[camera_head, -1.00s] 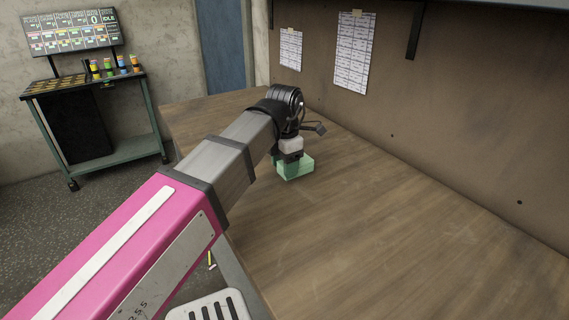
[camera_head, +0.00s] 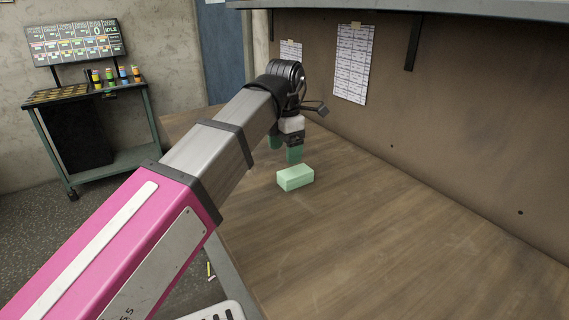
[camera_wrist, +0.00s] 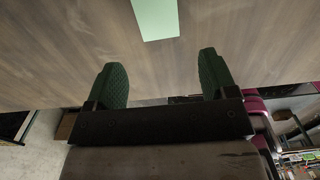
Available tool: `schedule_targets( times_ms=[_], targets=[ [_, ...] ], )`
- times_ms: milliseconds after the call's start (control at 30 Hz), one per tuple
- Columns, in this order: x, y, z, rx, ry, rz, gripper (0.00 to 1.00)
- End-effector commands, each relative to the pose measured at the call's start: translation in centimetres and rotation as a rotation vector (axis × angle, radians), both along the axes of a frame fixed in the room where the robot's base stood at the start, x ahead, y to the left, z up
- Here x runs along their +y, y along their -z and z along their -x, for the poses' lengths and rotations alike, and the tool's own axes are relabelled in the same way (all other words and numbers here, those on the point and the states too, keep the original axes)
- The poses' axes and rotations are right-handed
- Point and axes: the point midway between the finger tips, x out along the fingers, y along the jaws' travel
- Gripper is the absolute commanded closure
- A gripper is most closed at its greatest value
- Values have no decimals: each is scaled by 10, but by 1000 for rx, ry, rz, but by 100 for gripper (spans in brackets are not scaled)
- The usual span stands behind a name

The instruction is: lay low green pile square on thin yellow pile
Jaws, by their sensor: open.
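A pale green block (camera_head: 295,177), the low green pile, lies on the wooden table, and its top shows in the wrist view (camera_wrist: 157,16). No yellow pile can be made out on the table; my arm hides part of the surface. My gripper (camera_head: 285,148) is above and behind the green block, apart from it. In the wrist view, its two dark green fingers (camera_wrist: 161,62) are spread wide with nothing between them, and the block lies beyond the fingertips.
The wooden table (camera_head: 400,230) is clear to the right and front of the block. A wall with pinned sheets (camera_head: 352,64) and a shelf (camera_head: 420,8) bound the far side. A cart (camera_head: 95,135) with coloured rolls stands away at left.

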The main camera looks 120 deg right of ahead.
Motion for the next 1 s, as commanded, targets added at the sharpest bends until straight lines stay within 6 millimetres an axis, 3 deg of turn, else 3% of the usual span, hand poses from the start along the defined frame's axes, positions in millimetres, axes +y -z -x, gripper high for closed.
schedule_targets(
  times_ms=[100,300,733,867,1000],
  targets=[
    [-1,-19,1,1,0,1,22],
    [0,-37,0,0,0,0,22],
    [-4,-41,-3,-1,-1,0,22],
    [-24,-32,-19,-2,-4,-1,22],
    [-64,-16,-54,-1,-3,-1,22]
  ],
)
